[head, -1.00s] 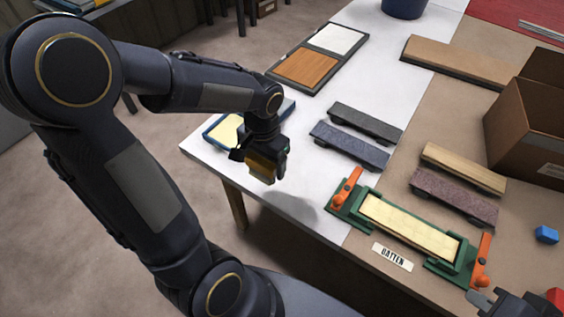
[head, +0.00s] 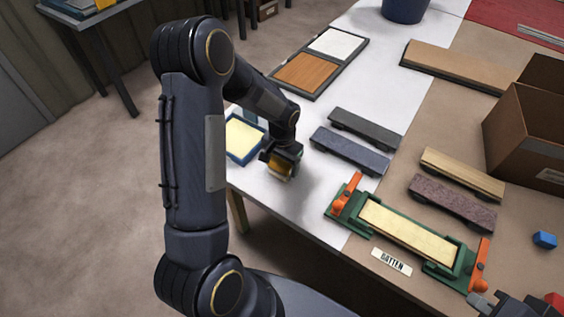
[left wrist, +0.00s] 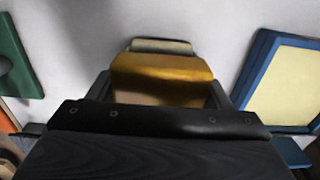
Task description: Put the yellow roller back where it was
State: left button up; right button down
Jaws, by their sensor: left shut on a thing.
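The yellow roller (left wrist: 160,72) is between the fingers of my left gripper (left wrist: 160,95), which is shut on it. In the head view, my left gripper (head: 280,165) holds the roller (head: 280,170) low over the white part of the table, right of the blue-rimmed tray with a pale yellow inside (head: 262,131). I cannot tell whether the roller touches the table. The tray also shows at the right of the left wrist view (left wrist: 249,85). My right gripper (head: 490,303) shows only in part at the bottom right corner; its fingers cannot be judged.
Dark sanding blocks (head: 347,150) lie right of the left gripper. A green clamp fixture with orange levers (head: 345,205) holds a pale batten (head: 410,228) near the front edge. A framed panel pair (head: 298,92) lies behind. A cardboard box (head: 520,130) stands at right.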

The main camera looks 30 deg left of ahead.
pick_arm(q)
jog(key=shift+f, duration=0.2)
jog(key=o, duration=1.5)
jog(key=shift+r, duration=0.1)
notch_tip(320, 180, up, 12)
jog(key=shift+s+r, duration=0.1)
jog(key=shift+r, duration=0.05)
jog(key=shift+s+d+r+n+t+h, duration=0.55)
jog(key=shift+s+d+r+t, duration=0.65)
jog(key=shift+s, duration=2.45)
jog(key=shift+s+d+r+n+t+h, duration=0.55)
jog(key=shift+s+d+r, duration=1.05)
jog(key=shift+s, duration=2)
jog(key=shift+s+d+r+n+t+h, duration=0.3)
jog(key=shift+s+d+r+t+h, duration=0.65)
jog(key=shift+s+r, duration=1.85)
